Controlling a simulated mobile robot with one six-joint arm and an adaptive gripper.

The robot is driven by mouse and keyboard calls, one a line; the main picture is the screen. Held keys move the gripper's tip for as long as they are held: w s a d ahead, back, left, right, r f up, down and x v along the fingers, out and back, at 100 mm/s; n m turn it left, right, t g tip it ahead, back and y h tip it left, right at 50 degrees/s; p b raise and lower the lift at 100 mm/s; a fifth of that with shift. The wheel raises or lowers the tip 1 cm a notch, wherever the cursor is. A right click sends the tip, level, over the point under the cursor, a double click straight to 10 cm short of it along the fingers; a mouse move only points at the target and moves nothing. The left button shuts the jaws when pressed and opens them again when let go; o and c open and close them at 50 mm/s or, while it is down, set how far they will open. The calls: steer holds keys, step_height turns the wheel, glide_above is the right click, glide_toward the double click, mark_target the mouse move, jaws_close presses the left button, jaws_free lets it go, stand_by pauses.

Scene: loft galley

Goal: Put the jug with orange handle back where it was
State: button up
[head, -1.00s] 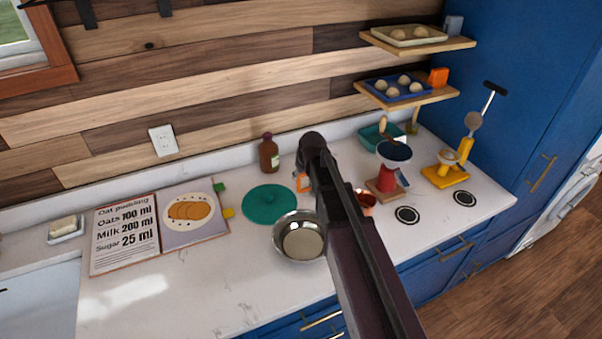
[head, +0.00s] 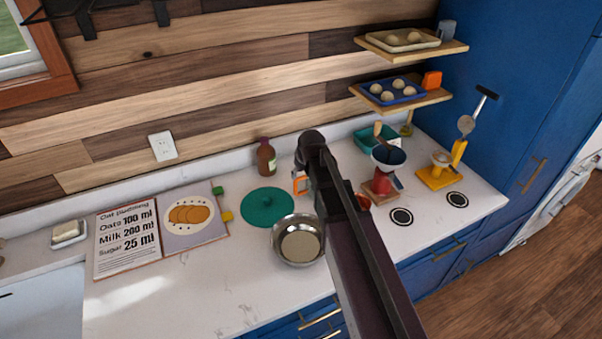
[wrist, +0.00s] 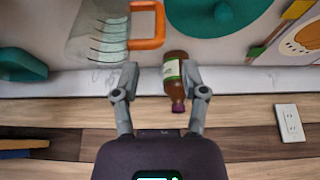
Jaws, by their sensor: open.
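The clear jug (wrist: 95,38) with dark measuring lines stands on the counter in the wrist view, near the top left. Its orange handle (wrist: 147,26) lies just beyond my fingertips and apart from them. My gripper (wrist: 160,74) is open and empty, its two fingers spread. In the head view only the orange handle (head: 299,184) shows clearly beside my arm; the jug's body and my fingers are hidden behind the arm.
A brown bottle (head: 266,158) stands close by, near one finger in the wrist view (wrist: 176,72). A teal lid (head: 266,207) and a metal bowl (head: 298,240) sit nearby.

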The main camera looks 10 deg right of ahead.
steer(key=s+d+m+g, duration=0.1)
steer(key=s+d+g, duration=0.1)
steer(key=s, duration=0.8)
steer(key=s+d+f+m+g+h, duration=0.1)
steer(key=s+d, duration=0.4)
steer(key=s, duration=0.6)
steer(key=shift+s+f+m+g, duration=0.15)
steer(key=shift+f+m+g, duration=0.1)
steer(key=shift+m+g, duration=0.5)
